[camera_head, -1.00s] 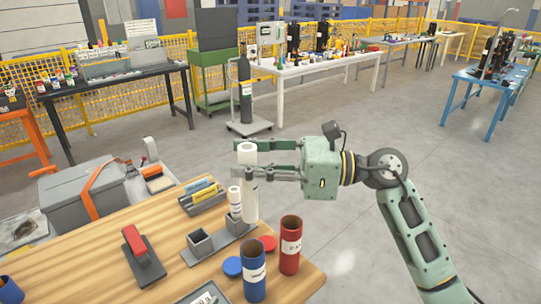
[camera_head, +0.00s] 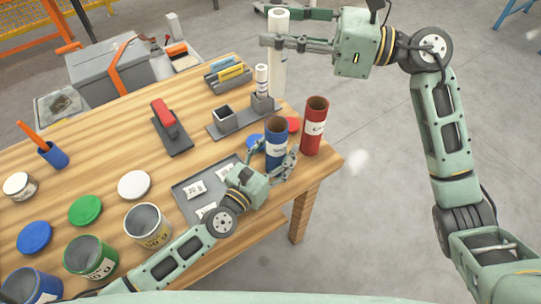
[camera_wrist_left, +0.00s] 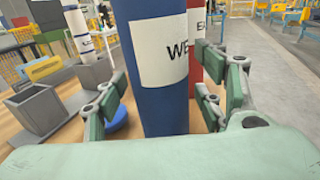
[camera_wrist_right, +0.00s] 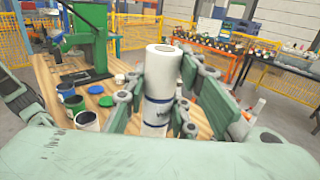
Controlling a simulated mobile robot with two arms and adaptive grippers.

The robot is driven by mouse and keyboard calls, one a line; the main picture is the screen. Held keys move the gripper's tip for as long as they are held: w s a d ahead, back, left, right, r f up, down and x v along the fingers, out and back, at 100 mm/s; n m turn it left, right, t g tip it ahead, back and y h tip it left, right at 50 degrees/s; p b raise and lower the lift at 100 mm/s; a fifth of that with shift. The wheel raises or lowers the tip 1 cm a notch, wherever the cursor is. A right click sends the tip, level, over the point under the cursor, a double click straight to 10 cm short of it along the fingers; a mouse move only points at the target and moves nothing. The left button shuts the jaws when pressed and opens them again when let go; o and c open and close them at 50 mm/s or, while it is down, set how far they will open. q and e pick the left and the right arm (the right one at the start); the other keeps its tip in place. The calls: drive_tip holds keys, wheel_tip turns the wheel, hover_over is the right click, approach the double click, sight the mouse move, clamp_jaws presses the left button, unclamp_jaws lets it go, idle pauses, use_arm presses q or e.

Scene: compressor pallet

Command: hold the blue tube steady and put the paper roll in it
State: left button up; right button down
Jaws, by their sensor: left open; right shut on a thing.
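The blue tube (camera_head: 276,150) stands upright on the wooden table, its white label facing the left wrist camera (camera_wrist_left: 160,60). My left gripper (camera_head: 280,168) is open, with its fingers on either side of the tube in the left wrist view; I cannot tell whether they touch it. My right gripper (camera_head: 280,42) is shut on the white paper roll (camera_head: 278,70) and holds it upright, beyond the blue tube in the head view.
A red tube (camera_head: 315,128) stands close to the right of the blue tube. A grey holder (camera_head: 225,118), a small white roll (camera_head: 262,80) and a grey tray (camera_head: 182,198) are near. Open cans stand at the table's front left. The floor right of the table is clear.

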sight(279, 92)
use_arm(q)
drive_tip(key=shift+c, duration=0.3)
drive_tip(key=c, duration=1.2)
use_arm(e)
drive_tip(key=shift+f, duration=6.5)
drive_tip(key=c, duration=1.4)
unclamp_jaws()
drive_tip(key=shift+o, duration=0.2)
drive_tip(key=s+d, duration=0.2)
drive_tip(key=d, duration=0.9)
drive_tip(key=shift+d, duration=0.4)
